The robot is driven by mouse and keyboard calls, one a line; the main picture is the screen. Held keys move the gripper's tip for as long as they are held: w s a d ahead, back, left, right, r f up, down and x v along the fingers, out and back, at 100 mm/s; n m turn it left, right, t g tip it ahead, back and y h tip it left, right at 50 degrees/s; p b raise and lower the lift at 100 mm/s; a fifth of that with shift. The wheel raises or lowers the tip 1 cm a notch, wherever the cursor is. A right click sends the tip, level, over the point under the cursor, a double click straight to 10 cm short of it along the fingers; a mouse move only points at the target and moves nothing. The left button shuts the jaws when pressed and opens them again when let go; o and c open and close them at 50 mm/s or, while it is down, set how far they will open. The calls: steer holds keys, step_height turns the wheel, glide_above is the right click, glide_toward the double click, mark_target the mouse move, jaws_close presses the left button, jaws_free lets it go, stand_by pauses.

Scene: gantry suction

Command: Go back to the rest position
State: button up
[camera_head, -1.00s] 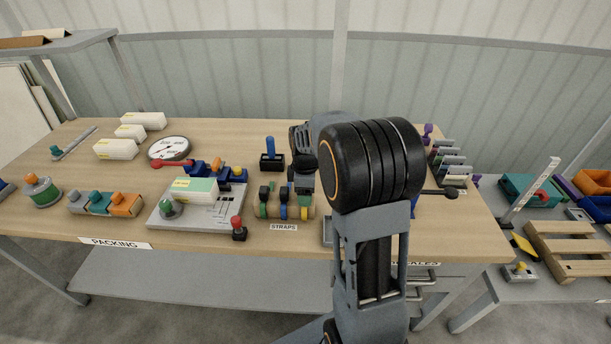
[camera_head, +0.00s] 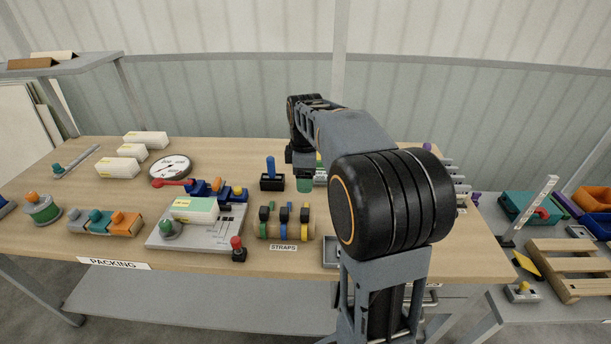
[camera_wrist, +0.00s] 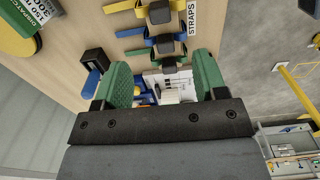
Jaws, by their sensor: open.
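My gripper (camera_wrist: 163,82) is open, with its two green fingers spread and nothing held between them. In the head view my gripper (camera_head: 304,184) hangs over the packing table (camera_head: 180,262), right of the blue-handled black block (camera_head: 272,180) and behind the strap rack (camera_head: 287,222). Much of the gripper is hidden by my own arm in the head view. In the wrist view the straps (camera_wrist: 160,12) lie beyond the fingers.
A scale plate with a white-and-green box (camera_head: 194,209) stands left of the straps. A red-knobbed lever (camera_head: 238,249) is near the front edge. A round gauge (camera_head: 171,168) and white boxes (camera_head: 117,167) sit further left. A side table with a wooden pallet (camera_head: 570,268) is at right.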

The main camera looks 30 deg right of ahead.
stand_by(0.4)
steer(key=f+m, duration=0.1)
steer(key=m, duration=0.1)
steer(key=s+f+m, duration=0.1)
steer(key=m, duration=0.1)
steer(key=f+m, duration=0.1)
steer(key=shift+s+a+m, duration=0.15)
steer(key=shift+a+m, duration=0.15)
steer(key=shift+m, duration=0.1)
steer(key=s+a+m+t+p, duration=0.1)
steer(key=s+a+m, duration=0.2)
steer(key=s, duration=0.4)
steer(key=s+a+r+m+t+p, duration=0.1)
steer(key=s+a+m+t, duration=0.1)
steer(key=s+a, duration=0.4)
steer(key=shift+s+m+t, duration=0.3)
steer(key=shift+s+m, duration=0.4)
steer(key=shift+s, duration=0.2)
